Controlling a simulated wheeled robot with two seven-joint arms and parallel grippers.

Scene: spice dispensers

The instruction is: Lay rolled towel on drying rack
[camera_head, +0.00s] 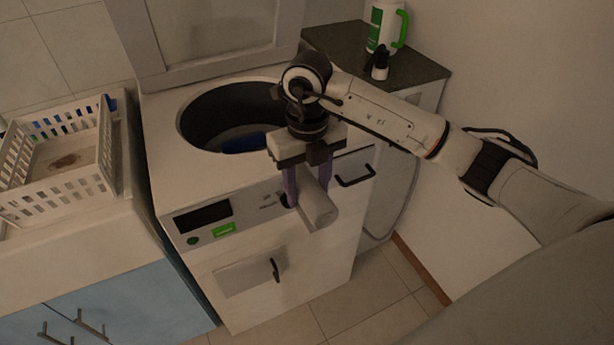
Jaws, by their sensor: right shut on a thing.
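My right gripper (305,190) comes in from the right and points down in front of the washing machine. A white slatted rack or basket (106,178) stands on the counter at the far left, well apart from the gripper. I cannot tell whether it is the drying rack. My left gripper is not in view.
The top-loading washing machine (160,150) has its lid up and a dark open drum (215,115) with something blue inside. A white and green jug (384,28) and a small dark-topped bottle (380,65) stand on the dark counter (425,72) at the back right.

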